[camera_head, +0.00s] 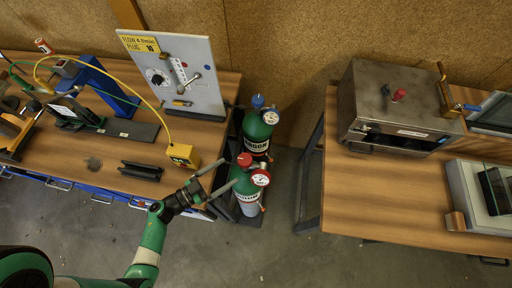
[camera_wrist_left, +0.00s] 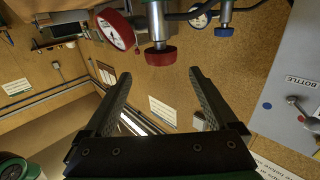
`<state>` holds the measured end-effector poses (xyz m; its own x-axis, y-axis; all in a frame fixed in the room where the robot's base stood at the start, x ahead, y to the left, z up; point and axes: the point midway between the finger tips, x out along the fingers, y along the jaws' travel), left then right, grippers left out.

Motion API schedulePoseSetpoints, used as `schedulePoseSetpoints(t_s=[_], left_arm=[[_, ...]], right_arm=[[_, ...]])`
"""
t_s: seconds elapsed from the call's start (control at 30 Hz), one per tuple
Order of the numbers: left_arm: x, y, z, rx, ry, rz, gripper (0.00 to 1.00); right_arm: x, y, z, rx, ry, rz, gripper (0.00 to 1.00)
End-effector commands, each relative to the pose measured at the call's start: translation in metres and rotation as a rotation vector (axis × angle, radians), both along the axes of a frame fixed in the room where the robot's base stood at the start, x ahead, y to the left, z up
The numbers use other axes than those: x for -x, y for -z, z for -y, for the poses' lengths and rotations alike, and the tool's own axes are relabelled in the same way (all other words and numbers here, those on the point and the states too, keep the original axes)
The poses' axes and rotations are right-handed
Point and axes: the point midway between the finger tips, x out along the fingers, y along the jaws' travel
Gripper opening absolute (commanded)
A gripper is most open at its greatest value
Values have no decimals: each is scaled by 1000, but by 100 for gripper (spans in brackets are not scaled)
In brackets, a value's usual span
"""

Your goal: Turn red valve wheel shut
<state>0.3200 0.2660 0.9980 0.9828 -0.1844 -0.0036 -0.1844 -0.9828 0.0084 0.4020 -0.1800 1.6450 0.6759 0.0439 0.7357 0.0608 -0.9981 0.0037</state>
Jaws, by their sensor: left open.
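The red valve wheel (camera_head: 244,159) sits on top of the front green gas cylinder (camera_head: 247,188), next to a red-rimmed gauge (camera_head: 261,178). In the left wrist view the red wheel (camera_wrist_left: 161,56) appears just beyond the fingertips, roughly centred between them, with the red gauge (camera_wrist_left: 115,30) to its left. My left gripper (camera_head: 231,170) is open and empty, its fingers pointing at the wheel from the left; it also shows in the left wrist view (camera_wrist_left: 158,74). I cannot tell whether a finger touches the wheel. My right gripper is not in view.
A second green cylinder (camera_head: 258,132) with a blue valve wheel (camera_head: 257,101) stands just behind. A yellow box (camera_head: 182,155) sits at the left bench's edge near my arm. The right bench (camera_head: 350,205) carries a metal oven (camera_head: 395,105).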

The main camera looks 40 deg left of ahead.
Motion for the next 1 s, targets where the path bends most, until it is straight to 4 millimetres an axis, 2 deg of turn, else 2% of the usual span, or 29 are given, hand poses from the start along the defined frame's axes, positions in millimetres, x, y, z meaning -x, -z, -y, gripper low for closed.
schedulePoseSetpoints(t_s=[0.13, 0.27, 0.5, 0.63, 0.8, 1.0], left_arm=[[-8, 1, 1, -5, 3, 4, 92], [-26, 0, 5, -7, 7, 6, 92], [-80, 1, 15, -8, 5, 8, 92], [-102, 1, 18, -8, 2, 8, 92], [-115, -1, 20, -7, -2, 6, 92], [-116, -1, 20, -7, -3, 5, 92]], right_arm=[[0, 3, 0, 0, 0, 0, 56], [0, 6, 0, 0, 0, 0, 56], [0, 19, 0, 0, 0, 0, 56], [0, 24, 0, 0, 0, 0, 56], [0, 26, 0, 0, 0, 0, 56], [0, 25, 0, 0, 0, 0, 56]])
